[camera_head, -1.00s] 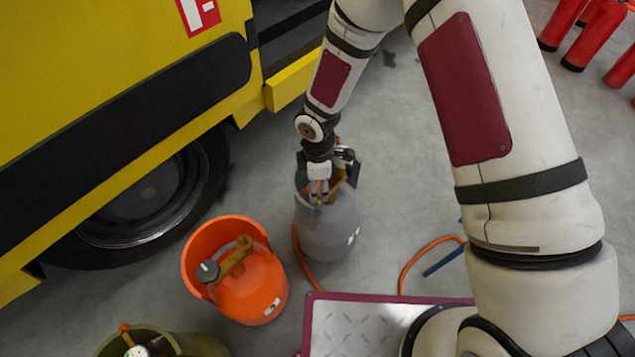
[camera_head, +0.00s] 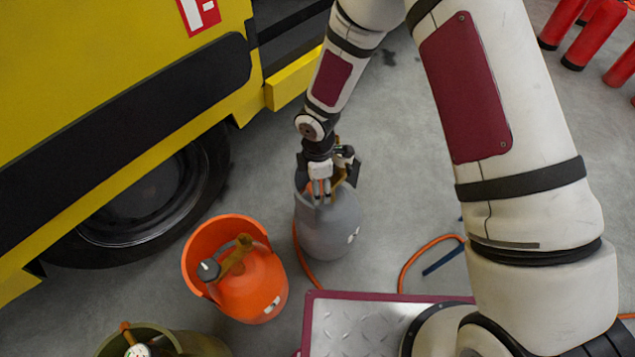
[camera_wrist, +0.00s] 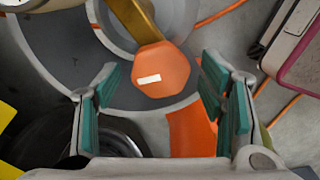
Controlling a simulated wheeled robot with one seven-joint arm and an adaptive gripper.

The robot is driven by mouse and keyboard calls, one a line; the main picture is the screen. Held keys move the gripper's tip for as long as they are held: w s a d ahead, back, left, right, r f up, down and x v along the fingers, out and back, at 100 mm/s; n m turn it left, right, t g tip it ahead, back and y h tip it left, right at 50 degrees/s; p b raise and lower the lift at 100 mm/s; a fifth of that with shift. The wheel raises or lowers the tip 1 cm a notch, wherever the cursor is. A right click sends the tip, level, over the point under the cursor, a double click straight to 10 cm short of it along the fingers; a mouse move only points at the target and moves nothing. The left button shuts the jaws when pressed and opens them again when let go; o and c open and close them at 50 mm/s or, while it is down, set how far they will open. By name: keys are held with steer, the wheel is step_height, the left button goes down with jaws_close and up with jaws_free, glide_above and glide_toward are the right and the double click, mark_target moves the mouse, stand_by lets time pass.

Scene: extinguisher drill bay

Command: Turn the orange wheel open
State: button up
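The orange wheel (camera_wrist: 160,72) is a small faceted knob with a white mark on its face, at the end of a brass valve (camera_wrist: 133,18) on a grey gas cylinder (camera_head: 328,228). My gripper (camera_wrist: 160,88) is open, with one teal-padded finger on each side of the wheel and visible gaps between pads and wheel. I cannot tell how deep the wheel sits between the fingers.
An orange cylinder (camera_head: 262,290) stands close to the left of the grey one, and an olive one (camera_head: 195,343) at the bottom. A yellow truck (camera_head: 90,60) fills the left.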

step_height(320, 180, up, 12)
stand_by(0.7)
stand_by(0.4)
